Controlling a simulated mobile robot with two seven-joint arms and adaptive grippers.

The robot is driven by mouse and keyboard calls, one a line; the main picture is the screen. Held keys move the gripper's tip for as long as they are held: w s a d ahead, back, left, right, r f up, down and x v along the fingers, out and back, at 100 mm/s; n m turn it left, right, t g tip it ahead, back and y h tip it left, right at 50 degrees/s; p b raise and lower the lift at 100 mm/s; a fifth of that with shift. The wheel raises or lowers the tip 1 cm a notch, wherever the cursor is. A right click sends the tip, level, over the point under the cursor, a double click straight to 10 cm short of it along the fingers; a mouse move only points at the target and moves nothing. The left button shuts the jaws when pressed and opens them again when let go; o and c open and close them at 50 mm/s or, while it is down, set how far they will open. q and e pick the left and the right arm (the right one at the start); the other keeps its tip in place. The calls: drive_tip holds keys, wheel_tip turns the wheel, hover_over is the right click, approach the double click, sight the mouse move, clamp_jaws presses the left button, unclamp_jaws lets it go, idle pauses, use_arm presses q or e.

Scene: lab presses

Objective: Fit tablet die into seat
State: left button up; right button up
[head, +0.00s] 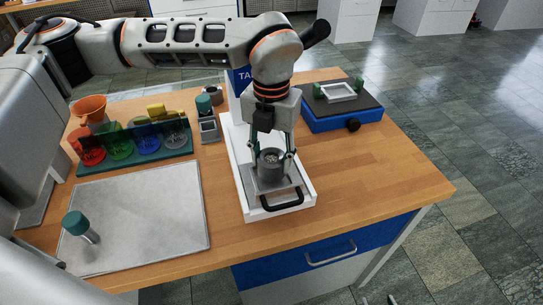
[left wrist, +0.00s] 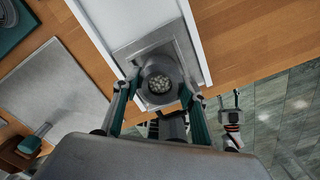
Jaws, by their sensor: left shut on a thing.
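The tablet die is a grey cylinder (head: 270,161) with pale tablets in its open top. It also shows in the left wrist view (left wrist: 160,84). My left gripper (head: 271,155) points down and is shut on the die, one finger on each side. The die is upright over the grey metal plate (head: 272,187) on the white press base (head: 305,192). The seat is hidden under the die, so I cannot tell whether the die is down in it. My right gripper (left wrist: 230,106) seems open and empty, off the table's front edge.
A black handle (head: 281,200) fronts the plate. A green-topped tool (head: 78,226) rests on the grey mat (head: 150,220). The right of the wooden table is clear.

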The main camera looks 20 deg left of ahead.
use_arm(q)
drive_tip(key=shift+f+b, duration=0.7)
drive_tip(key=shift+f, duration=0.45)
drive_tip(key=o, duration=1.5)
drive_tip(key=shift+r, duration=3.8)
